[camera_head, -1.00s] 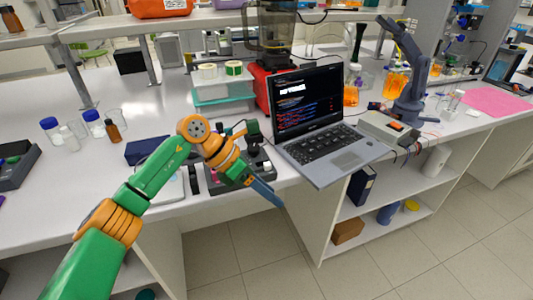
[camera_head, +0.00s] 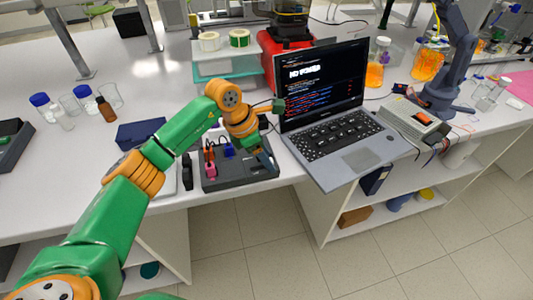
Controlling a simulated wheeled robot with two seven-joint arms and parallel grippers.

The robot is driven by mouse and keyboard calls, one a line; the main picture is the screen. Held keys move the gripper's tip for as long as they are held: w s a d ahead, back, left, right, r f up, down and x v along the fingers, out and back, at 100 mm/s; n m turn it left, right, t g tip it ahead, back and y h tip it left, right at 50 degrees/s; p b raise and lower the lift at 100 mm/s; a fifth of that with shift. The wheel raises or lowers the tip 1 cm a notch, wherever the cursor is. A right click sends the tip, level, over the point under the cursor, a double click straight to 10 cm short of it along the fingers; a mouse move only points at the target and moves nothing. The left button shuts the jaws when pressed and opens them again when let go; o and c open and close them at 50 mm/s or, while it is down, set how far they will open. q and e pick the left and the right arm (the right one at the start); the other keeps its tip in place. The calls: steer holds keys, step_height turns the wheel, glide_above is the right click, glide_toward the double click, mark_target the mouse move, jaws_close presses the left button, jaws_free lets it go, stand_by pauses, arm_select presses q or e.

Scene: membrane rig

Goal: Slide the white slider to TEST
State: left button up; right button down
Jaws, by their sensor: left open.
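The membrane rig (camera_head: 240,175) is a dark box near the front edge of the bench, left of the laptop. Pink and blue parts stand on its left half. My green and orange left arm comes in from the left and reaches over it. My left gripper (camera_head: 267,157) points down over the rig's right part; it is open, with nothing seen between its fingers. I cannot tell whether it touches the rig. I cannot make out the white slider or the TEST mark; the arm and gripper cover part of the rig. My right gripper is out of view.
An open laptop (camera_head: 345,140) stands close on the right, its screen reading NO POWER. A dark blue box (camera_head: 139,134) and several bottles (camera_head: 107,109) stand to the left. A grey device (camera_head: 413,120) sits right of the laptop. The bench's front edge is just before the rig.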

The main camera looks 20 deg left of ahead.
arm_select(q)
steer(key=shift+s+r, duration=0.1)
jaws_close()
stand_by(1.2)
